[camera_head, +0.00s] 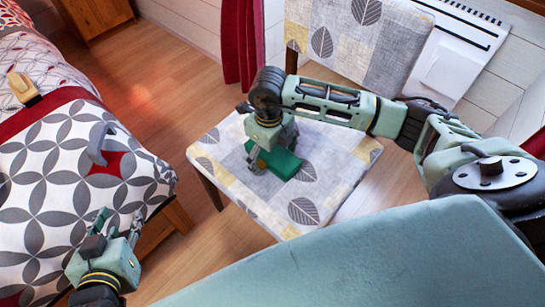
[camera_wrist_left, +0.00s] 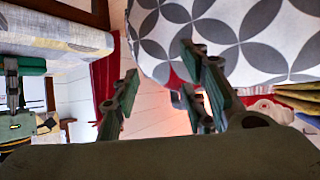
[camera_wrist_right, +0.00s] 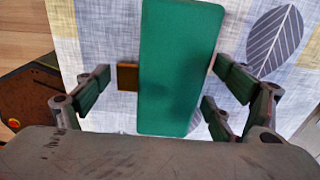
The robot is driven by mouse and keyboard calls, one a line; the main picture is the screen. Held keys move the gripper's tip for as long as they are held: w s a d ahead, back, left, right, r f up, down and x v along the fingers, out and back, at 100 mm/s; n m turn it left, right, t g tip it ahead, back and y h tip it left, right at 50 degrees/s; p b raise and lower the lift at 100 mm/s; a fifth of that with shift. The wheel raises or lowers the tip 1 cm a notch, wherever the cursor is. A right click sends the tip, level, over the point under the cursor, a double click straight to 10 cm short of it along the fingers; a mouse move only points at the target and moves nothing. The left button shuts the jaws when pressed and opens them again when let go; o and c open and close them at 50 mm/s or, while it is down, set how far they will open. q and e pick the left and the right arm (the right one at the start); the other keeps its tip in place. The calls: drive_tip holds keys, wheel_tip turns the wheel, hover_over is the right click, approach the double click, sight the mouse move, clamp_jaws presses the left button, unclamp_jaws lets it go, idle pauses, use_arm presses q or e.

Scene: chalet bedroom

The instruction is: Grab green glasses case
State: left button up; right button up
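The green glasses case (camera_head: 285,164) lies flat on the patterned seat cushion of a chair. In the right wrist view the case (camera_wrist_right: 178,70) stands lengthwise between the fingers of my right gripper (camera_wrist_right: 160,88). That gripper (camera_head: 268,150) is over the case in the head view and is open. A gap shows between the case and the left-hand fingers; the right-hand fingers are close to its edge, and I cannot tell whether they touch. My left gripper (camera_head: 120,228) is open and empty beside the bed; its spread fingers (camera_wrist_left: 165,95) show in the left wrist view.
A small brown object (camera_wrist_right: 128,77) lies against the case's left side. The chair cushion (camera_head: 330,205) is otherwise bare. The bed (camera_head: 50,210) at left holds a grey item (camera_head: 100,142) and a tan item (camera_head: 23,88). Wooden floor (camera_head: 190,75) lies between bed and chair.

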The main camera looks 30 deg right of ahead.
drive_tip(key=c, duration=1.1)
drive_tip(key=shift+c, duration=0.2)
drive_tip(key=shift+r, duration=0.15)
